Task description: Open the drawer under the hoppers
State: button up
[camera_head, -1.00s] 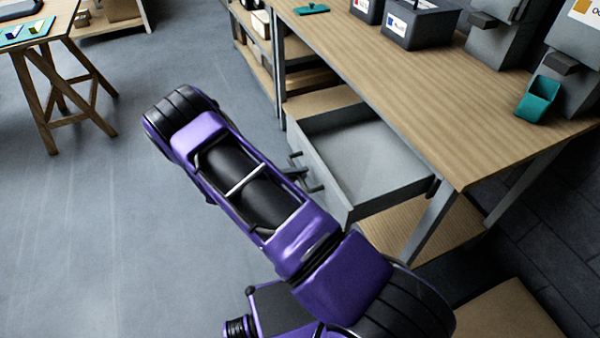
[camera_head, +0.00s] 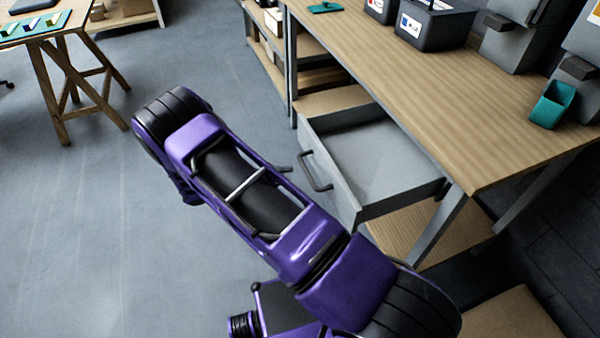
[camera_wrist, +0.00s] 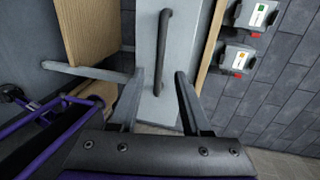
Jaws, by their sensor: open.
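The grey drawer (camera_head: 370,165) under the wooden workbench is pulled out and looks empty. Its dark bar handle (camera_head: 315,171) is on the front panel. In the wrist view the handle (camera_wrist: 163,50) lies ahead of my gripper (camera_wrist: 158,75), on the pale drawer front (camera_wrist: 148,100). The two fingers are apart, with a gap between their tips and nothing held. The handle's near end shows close to the space between the fingertips, apart from both. In the head view my arm hides most of the gripper; a fingertip shows just left of the handle.
The workbench (camera_head: 440,90) carries dark bins (camera_head: 428,28), grey hoppers (camera_head: 515,40) and a teal scoop cup (camera_head: 552,104). A trestle table (camera_head: 60,28) stands at the far left. Grey floor (camera_head: 80,230) left of my arm is clear.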

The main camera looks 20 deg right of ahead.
jog(key=v, duration=0.9)
jog(key=shift+a, duration=0.3)
jog(key=shift+s+r, duration=0.1)
